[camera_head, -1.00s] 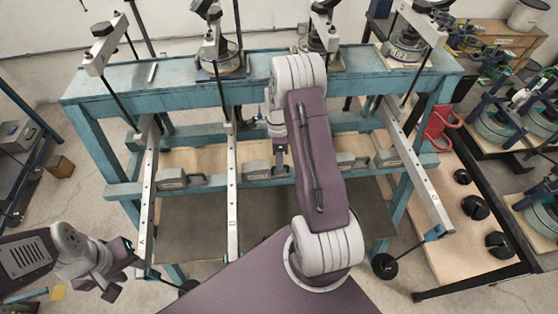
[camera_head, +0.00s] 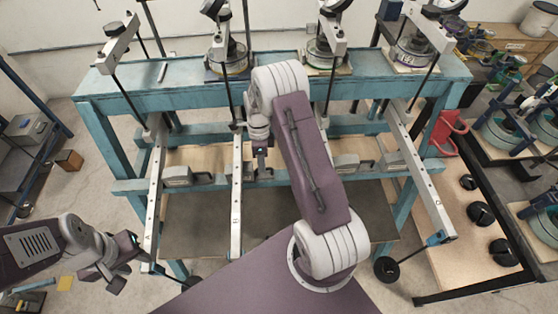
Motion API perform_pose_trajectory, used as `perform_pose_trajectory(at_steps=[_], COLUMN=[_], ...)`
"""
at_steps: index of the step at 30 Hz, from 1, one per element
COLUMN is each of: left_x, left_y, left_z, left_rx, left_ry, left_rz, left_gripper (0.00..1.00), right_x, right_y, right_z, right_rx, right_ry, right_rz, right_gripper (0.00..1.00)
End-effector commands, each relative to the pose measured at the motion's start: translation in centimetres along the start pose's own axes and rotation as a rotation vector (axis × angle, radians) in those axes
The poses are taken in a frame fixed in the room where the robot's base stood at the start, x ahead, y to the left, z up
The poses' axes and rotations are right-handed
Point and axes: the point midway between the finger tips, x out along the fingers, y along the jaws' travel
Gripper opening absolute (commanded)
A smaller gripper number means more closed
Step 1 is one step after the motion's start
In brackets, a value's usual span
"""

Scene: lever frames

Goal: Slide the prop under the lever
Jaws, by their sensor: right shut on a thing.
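Several long pale lever beams run toward me from the teal frame. One lever (camera_head: 236,205) is in the middle left. A grey block-shaped prop (camera_head: 263,173) lies on the frame's lower rail, close by this lever's right side. Whether part of it is under the beam I cannot tell. My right gripper (camera_head: 261,163) is shut on the prop's handle from above; its fingertips are small and partly hidden. My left gripper (camera_head: 118,281) is at the lower left, away from the levers, its jaw opening unclear.
Other levers stand at left (camera_head: 155,195) and right (camera_head: 420,185). Similar grey props (camera_head: 176,177) lie along the rail. The teal frame (camera_head: 280,93) carries round cells on top.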

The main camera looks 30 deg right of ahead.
Motion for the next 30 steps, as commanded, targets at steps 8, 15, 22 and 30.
perform_pose_trajectory(at_steps=[8,15,22,30], left_x=[-0.3,-0.2,-0.2,0.2], left_y=[0.0,0.0,0.0,0.0], left_z=[0.0,0.0,0.0,0.0], left_rx=[0.0,0.0,0.0,0.0], left_ry=[0.0,0.0,0.0,0.0], left_rz=[0.0,0.0,0.0,0.0], left_gripper=[0.36,0.36,0.36,0.36], right_x=[-0.2,-0.2,-0.1,-1.8], right_y=[-0.2,-0.2,-0.1,-0.2], right_z=[2.5,2.5,2.3,2.4], right_rx=[0.001,0.001,0.001,0.001], right_ry=[-0.005,-0.005,-0.002,-0.003], right_rz=[-0.009,-0.01,-0.005,-0.009], right_gripper=[0.0,0.16,0.33,0.33])
